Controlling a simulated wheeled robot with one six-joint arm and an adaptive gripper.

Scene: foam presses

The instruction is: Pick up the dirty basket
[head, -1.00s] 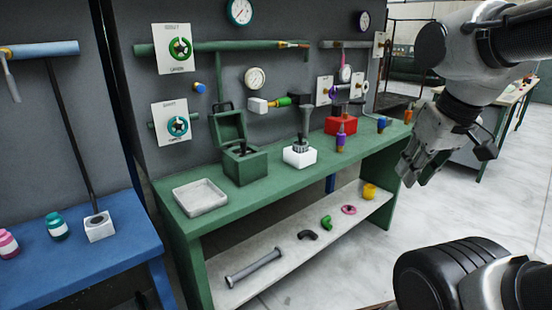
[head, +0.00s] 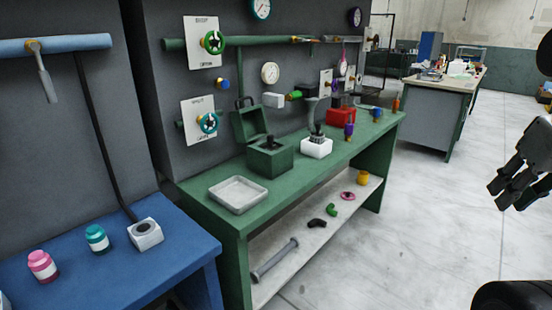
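I cannot make out a clear basket, and I cannot tell which part is the dirty one. A small dark ribbed piece (head: 317,131) stands in a white block (head: 316,148) on the green bench. To its left is a green box (head: 270,160) with its lid raised and a dark knobbed part (head: 269,143) in its top. An empty pale tray (head: 238,195) lies at the bench's near left end. My gripper (head: 506,196) hangs at the right edge, away from the bench, with its fingertips apart and nothing seen between them.
The green bench (head: 222,218) has a lower shelf (head: 290,250) with a grey rod and small fittings. A red box (head: 341,116) stands farther along. A blue table (head: 185,240) with two jars is at left. Pipes and gauges line the wall. The floor (head: 420,210) at right is clear.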

